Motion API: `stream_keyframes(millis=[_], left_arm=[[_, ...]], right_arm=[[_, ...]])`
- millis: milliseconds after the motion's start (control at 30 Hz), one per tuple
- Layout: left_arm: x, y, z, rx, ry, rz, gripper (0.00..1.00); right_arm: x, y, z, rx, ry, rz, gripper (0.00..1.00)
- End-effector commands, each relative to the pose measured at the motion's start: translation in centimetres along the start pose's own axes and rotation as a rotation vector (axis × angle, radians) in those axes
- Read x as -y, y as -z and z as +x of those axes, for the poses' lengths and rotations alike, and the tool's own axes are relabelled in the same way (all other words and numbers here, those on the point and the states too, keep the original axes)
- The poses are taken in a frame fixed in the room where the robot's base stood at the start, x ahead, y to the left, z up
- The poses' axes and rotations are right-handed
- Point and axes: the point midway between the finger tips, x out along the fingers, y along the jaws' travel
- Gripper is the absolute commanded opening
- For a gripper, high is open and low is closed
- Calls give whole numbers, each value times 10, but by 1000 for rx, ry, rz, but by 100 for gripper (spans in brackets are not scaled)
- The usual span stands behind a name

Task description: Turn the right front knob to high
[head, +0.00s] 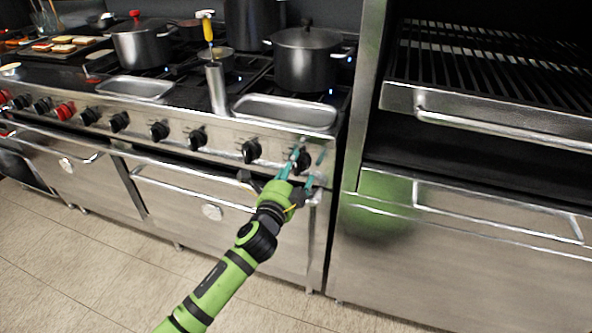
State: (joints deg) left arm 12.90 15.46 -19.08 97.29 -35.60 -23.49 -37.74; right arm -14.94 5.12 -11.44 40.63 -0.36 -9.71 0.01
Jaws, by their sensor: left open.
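The range's front panel carries a row of knobs. The rightmost black knob (304,161) sits at the right end of the panel. My left gripper (301,167) is open, its teal fingertips close to this knob and partly in front of it. I cannot tell whether the fingers touch the knob, and its pointer setting is not readable. Another black knob (251,151) is just to the left, clear of the fingers. My right gripper is not in view.
A large lidded pot (304,60) stands at the right of the range, behind a shallow metal tray (285,112). The oven handle (190,185) runs below the knobs. A steel grill unit (470,240) stands to the right. The tiled floor in front is clear.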

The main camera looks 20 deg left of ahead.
Motion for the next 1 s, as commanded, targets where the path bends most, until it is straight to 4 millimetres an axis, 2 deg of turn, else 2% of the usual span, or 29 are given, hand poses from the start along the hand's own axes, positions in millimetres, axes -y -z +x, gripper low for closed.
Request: stream_keyframes(millis=[133, 400, 433, 567, 1000], left_arm=[[0, 0, 12, -1, 0, -2, 74], [-1, 0, 14, -1, -1, -2, 74], [-1, 0, 14, -1, -1, -2, 70], [-1, 0, 14, -1, -1, -2, 18], [0, 0, 14, 0, 0, -47, 16]], right_arm=[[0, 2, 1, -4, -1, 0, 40], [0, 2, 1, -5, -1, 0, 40], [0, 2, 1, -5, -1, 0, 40], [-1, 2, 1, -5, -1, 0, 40], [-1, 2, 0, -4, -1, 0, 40]])
